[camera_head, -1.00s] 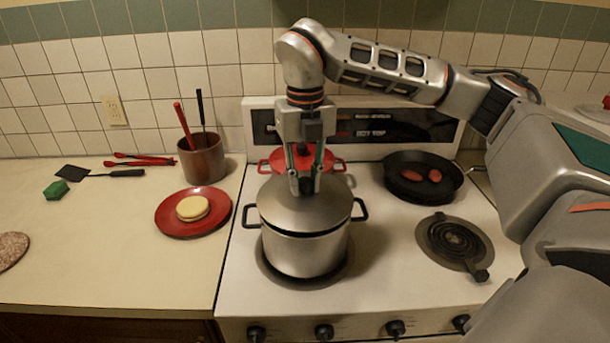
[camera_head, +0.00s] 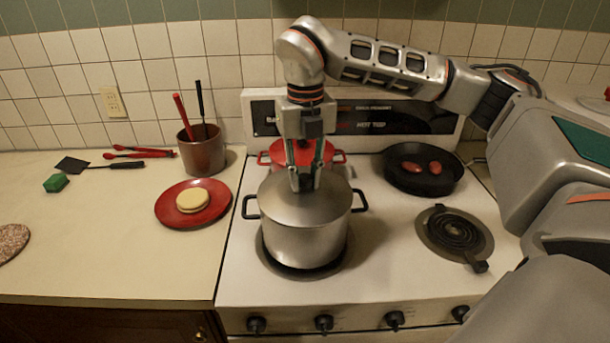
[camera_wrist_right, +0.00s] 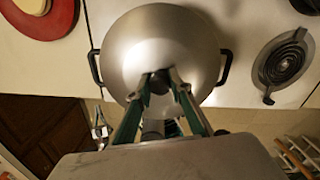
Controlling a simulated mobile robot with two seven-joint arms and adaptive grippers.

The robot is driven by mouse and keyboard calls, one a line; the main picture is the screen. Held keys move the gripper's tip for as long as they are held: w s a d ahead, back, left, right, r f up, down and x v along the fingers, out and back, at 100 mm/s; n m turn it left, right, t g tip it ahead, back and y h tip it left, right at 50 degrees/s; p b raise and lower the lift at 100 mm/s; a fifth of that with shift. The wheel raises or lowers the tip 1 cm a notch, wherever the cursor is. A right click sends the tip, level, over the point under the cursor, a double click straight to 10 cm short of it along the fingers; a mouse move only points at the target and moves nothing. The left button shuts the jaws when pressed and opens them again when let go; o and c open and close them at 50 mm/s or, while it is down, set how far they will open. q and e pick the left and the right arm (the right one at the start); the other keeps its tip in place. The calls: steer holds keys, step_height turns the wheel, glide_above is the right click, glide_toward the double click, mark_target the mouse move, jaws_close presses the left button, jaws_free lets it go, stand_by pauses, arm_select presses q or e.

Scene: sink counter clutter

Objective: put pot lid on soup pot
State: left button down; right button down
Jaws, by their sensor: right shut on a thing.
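The soup pot (camera_head: 305,245) is a steel pot with two black side handles. It stands on the front left burner of the stove. The grey pot lid (camera_head: 275,204) covers its mouth and looks level in the head view; whether it is fully seated I cannot tell. The lid also fills the upper middle of the right wrist view (camera_wrist_right: 165,45). My right gripper (camera_head: 304,188) points straight down over the lid's centre and is shut on its knob, which the fingers mostly hide. My left gripper is not in view.
A red pot (camera_head: 330,155) stands close behind, and a black pan (camera_head: 424,180) with two red items sits at the back right. A red plate (camera_head: 193,217) and a utensil crock (camera_head: 202,152) stand on the left counter.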

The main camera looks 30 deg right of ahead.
mark_target(305, 176)
steer(key=shift+f, duration=0.15)
steer(key=c, duration=1.7)
jaws_free()
step_height(305, 176, up, 12)
steer(key=shift+r, duration=0.1)
